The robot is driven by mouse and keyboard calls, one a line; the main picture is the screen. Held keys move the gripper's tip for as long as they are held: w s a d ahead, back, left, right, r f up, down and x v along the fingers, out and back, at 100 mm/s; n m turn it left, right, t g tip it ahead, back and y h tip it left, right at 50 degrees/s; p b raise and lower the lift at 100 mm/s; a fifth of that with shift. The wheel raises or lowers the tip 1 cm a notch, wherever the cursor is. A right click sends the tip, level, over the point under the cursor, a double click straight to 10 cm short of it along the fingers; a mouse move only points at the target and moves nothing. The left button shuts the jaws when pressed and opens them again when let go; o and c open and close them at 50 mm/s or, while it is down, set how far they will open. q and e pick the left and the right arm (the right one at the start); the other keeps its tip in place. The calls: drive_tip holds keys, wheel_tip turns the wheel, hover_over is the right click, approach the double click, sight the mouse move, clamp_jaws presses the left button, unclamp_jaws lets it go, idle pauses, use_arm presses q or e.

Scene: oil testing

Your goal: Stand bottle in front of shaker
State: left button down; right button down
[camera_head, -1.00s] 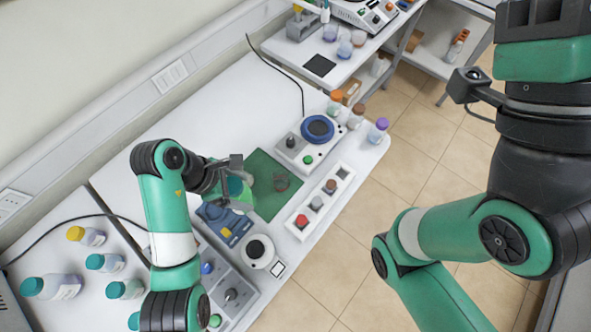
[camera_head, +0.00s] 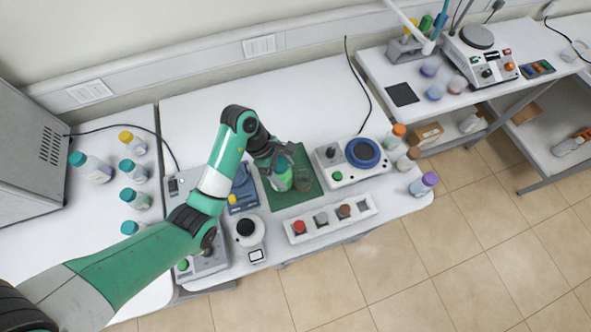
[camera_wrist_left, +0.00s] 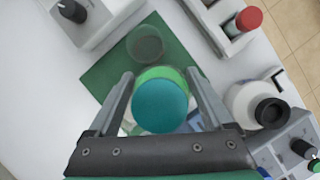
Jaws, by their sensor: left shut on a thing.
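My left gripper (camera_head: 280,160) is shut on a bottle (camera_head: 281,182) with a teal cap and green contents. The bottle is roughly upright over the green mat (camera_head: 302,152); I cannot tell whether its base touches it. In the left wrist view the teal cap (camera_wrist_left: 160,106) sits between the two fingers and hides most of the bottle. A white device with a blue round plate (camera_head: 363,153) stands right of the mat. A small white device with a black round top (camera_head: 246,228) stands left of the mat's front. I cannot tell which is the shaker. My right gripper is out of view.
A clear glass beaker (camera_head: 303,180) stands on the mat, close right of the bottle. A white rack (camera_head: 331,219) with coloured caps lies in front. A blue device (camera_head: 242,192) is left of the mat. Several teal-capped bottles stand on the left table.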

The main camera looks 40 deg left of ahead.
use_arm(q)
drive_tip(key=shift+s+f, duration=0.15)
drive_tip(key=shift+f, duration=0.7)
drive_tip(key=shift+f, duration=0.15)
unclamp_jaws()
